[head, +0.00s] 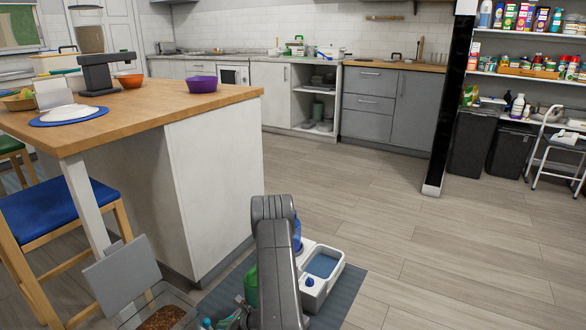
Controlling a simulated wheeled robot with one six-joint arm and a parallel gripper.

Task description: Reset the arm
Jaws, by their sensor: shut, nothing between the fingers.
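My grey arm (275,260) rises from the bottom edge, bent at its elbow, in front of the pet supplies on the floor. My gripper does not show; it is below the frame or hidden by the arm. A white pet water unit with a blue basin (323,265) stands on a dark blue-grey mat (349,291) just right of the arm. A green object (250,288) is partly hidden left of the arm. Small teal and grey items, cut off and unclear, lie at the bottom edge.
A bin of brown kibble (162,318) with a raised grey lid (122,275) is at bottom left. The island counter (205,185) and a blue-seated stool (45,210) stand at left. Shelves (530,75) and a black post (447,110) are at right.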

